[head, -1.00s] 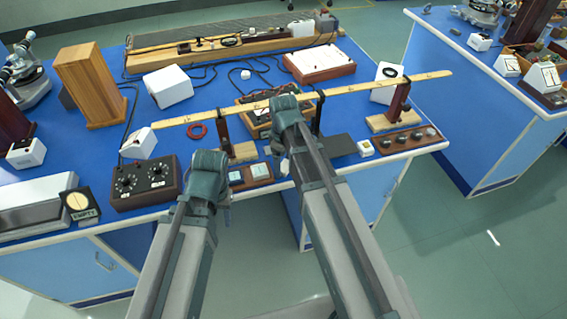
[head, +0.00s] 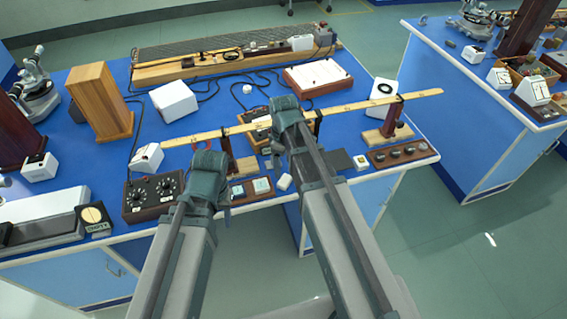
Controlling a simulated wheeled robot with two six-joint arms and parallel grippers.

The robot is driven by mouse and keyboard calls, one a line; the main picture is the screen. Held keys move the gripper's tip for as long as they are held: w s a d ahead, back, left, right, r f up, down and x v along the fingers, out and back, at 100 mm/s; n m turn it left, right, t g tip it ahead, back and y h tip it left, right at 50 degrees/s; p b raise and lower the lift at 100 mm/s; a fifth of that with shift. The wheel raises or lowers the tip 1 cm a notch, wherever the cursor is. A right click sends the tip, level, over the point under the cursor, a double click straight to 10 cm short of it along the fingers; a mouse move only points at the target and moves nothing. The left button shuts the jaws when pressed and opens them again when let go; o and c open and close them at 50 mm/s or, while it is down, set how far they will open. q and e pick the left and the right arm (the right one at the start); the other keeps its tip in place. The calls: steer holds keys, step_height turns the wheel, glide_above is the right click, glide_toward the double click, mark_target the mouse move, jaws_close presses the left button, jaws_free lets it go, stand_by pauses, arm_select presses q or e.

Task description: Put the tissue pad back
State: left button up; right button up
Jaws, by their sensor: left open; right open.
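A small white block (head: 284,182), which may be the tissue pad, lies at the front edge of the blue bench, just left of my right forearm. To its left is a brown wooden holder (head: 250,197) with two compartments. Each compartment shows a pale square inside: a left one (head: 237,191) and a right one (head: 261,186). My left gripper (head: 209,160) is left of the holder, seen from behind. My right gripper (head: 284,104) is above the bench by the long wooden ruler. Both are open; their fingertips are mostly hidden and I see nothing held.
A black dial box (head: 153,196) stands at left. A dark tray (head: 403,153) with several round pieces, a small white-topped box (head: 361,162) and a dark flat pad (head: 338,159) are at right.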

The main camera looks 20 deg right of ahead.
step_height(320, 180, up, 5)
steer(key=p, duration=0.4)
steer(key=s+a+m, duration=0.2)
steer(key=s+a, duration=0.3)
steer(key=s, duration=0.2)
steer(key=s+a+m+h, duration=0.1)
steer(key=s+a+m, duration=0.2)
steer(key=s+a, duration=0.2)
steer(key=s, duration=0.2)
steer(key=shift+s+f+m+b, duration=0.15)
steer(key=shift+s+m+b, duration=0.15)
steer(key=shift+s, duration=0.05)
